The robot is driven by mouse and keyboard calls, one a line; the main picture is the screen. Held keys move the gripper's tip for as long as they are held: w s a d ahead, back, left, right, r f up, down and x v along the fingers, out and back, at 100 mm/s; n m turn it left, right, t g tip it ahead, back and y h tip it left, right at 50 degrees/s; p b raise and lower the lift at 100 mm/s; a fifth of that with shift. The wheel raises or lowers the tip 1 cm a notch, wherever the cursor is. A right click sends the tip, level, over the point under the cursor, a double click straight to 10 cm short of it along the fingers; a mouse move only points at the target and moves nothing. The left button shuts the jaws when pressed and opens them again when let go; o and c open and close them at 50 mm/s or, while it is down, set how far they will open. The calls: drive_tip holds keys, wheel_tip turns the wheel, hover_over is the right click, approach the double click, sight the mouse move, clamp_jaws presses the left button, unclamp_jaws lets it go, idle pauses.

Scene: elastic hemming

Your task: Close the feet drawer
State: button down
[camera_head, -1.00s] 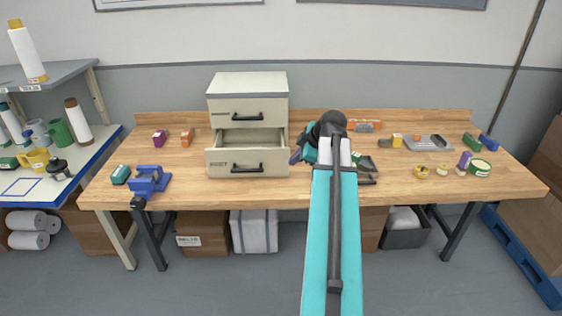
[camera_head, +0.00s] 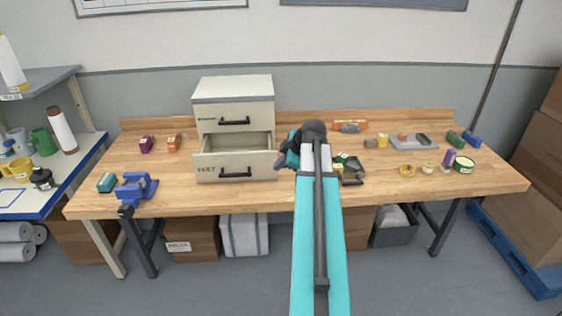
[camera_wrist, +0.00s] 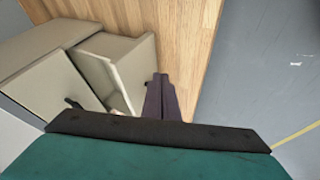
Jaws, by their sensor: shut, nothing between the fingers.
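A small cream cabinet (camera_head: 233,92) with two drawers stands on the wooden workbench. Its lower drawer, the feet drawer (camera_head: 205,171), is pulled out, its inside shows empty, and it has a dark handle (camera_head: 235,173). The upper drawer (camera_head: 209,121) is closed. My gripper (camera_head: 281,163) is shut and empty, just right of the open drawer's front. In the wrist view, the shut fingers (camera_wrist: 160,80) point along the bench beside the open drawer (camera_wrist: 112,82). Whether they touch its front is unclear.
A blue vise (camera_head: 136,188) sits at the bench's front left. A green and grey item (camera_head: 349,168) lies right of my gripper. More small parts and a grey tray (camera_head: 410,140) lie further right. The bench in front of the cabinet is clear.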

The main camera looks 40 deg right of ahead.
sight(266, 170)
drive_tip(key=p+x, duration=0.2)
drive_tip(key=x, duration=0.4)
drive_tip(key=shift+w+f, duration=0.15)
drive_tip(key=shift+w, duration=0.2)
drive_tip(key=shift+w+d+p, duration=1)
drive_tip(key=shift+w+d, duration=0.25)
drive_tip(key=shift+w, duration=0.05)
drive_tip(key=w+d+b, duration=0.2)
drive_tip(key=w+d, duration=0.1)
drive_tip(key=w, duration=0.1)
drive_tip(key=w+d+b, duration=0.3)
drive_tip(key=w+d, duration=0.1)
drive_tip(key=w+d+b, duration=0.3)
drive_tip(key=w, duration=0.2)
drive_tip(key=shift+d, duration=0.4)
drive_tip(key=shift+s, duration=0.1)
drive_tip(key=shift+s+a, duration=0.1)
